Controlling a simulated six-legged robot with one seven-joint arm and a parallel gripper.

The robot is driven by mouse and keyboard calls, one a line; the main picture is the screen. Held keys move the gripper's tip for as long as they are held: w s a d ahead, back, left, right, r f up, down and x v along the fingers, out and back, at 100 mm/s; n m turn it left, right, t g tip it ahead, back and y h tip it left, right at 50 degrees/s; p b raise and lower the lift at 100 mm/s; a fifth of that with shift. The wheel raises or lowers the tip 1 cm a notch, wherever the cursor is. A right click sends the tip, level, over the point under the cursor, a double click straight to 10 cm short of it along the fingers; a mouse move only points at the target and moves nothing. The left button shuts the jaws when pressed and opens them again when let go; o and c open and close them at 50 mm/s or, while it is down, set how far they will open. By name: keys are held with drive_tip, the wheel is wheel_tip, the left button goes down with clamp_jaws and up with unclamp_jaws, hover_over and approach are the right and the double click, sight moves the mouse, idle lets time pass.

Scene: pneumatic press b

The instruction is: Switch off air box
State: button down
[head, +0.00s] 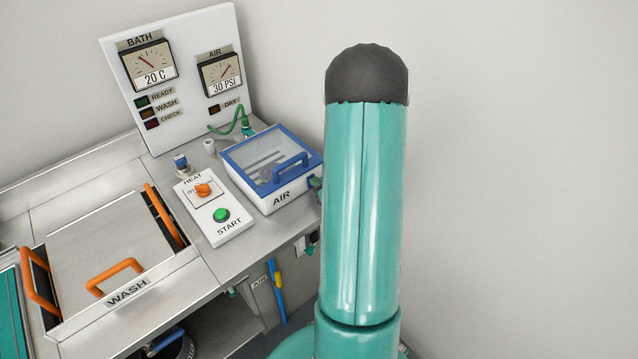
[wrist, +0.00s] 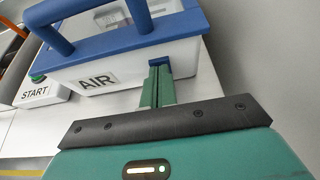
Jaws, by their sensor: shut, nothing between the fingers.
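The air box (head: 290,195) is a white box with a blue-framed clear lid and a blue handle, on the counter left of my arm. Its lid is down. In the wrist view its white front (wrist: 130,68) bears the AIR label. My gripper (wrist: 158,72) is shut and empty, with green fingertips at the box's front right, right of the label. The tips are just below a small blue part (wrist: 160,61) on the box; I cannot tell whether they touch it. The AIR gauge (head: 221,74) reads 30 PSI. In the head view my arm hides most of the gripper.
A panel with an orange HEAT knob (head: 202,190) and green START button (head: 221,215) stands left of the box. A WASH lid (head: 110,245) with orange handles lies further left. A green hose (head: 233,124) runs behind the box. A blank wall is at right.

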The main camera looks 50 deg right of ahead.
drive_tip(key=shift+r, duration=0.8)
drive_tip(key=shift+s, duration=0.1)
